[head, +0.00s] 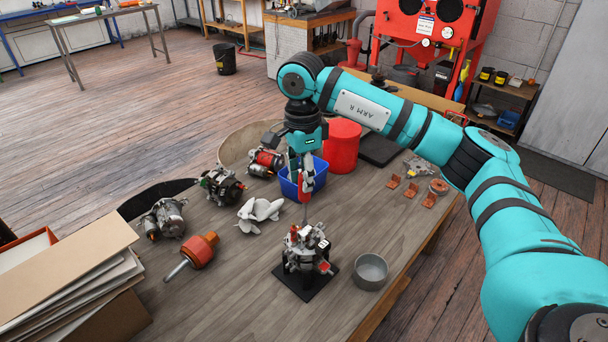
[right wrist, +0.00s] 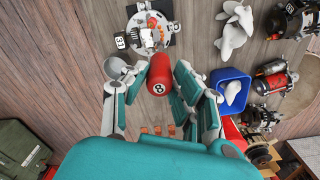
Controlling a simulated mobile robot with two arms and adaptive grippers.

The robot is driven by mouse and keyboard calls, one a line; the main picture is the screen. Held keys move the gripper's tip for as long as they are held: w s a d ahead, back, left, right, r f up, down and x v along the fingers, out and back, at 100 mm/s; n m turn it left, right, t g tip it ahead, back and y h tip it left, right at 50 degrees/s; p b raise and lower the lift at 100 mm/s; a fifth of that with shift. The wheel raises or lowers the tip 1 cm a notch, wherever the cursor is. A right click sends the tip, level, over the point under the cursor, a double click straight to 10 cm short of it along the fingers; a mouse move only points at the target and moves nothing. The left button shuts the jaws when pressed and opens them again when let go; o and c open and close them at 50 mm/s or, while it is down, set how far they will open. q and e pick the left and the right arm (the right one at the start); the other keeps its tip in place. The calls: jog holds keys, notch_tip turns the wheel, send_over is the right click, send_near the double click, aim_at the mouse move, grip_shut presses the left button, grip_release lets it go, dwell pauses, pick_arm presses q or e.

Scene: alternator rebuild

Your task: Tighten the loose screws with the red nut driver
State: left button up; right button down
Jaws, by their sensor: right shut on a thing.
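My right gripper (head: 304,168) is shut on the red nut driver (head: 304,190), which hangs upright with its shaft pointing down. Its red handle end with an 8 mark (right wrist: 160,75) shows between the fingers in the right wrist view. The shaft reaches down to the top of the alternator assembly (head: 300,248); I cannot tell whether the tip touches a screw. The alternator stands on a black base plate (head: 301,287) and also shows in the right wrist view (right wrist: 146,32). The screws are too small to tell apart. My left gripper is not in view.
A grey bowl (head: 371,271) stands right of the alternator. A blue bin (head: 290,186) and red bucket (head: 343,150) stand behind. A white fan (head: 260,213), an orange part (head: 199,251) and other alternators lie left. Stacked boards (head: 68,266) fill the front left.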

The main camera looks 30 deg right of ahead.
jog(key=shift+m, duration=1.1)
jog(key=shift+r, duration=0.1)
jog(key=shift+r+p, duration=1.65)
jog(key=shift+r, duration=0.85)
jog(key=shift+f, duration=0.1)
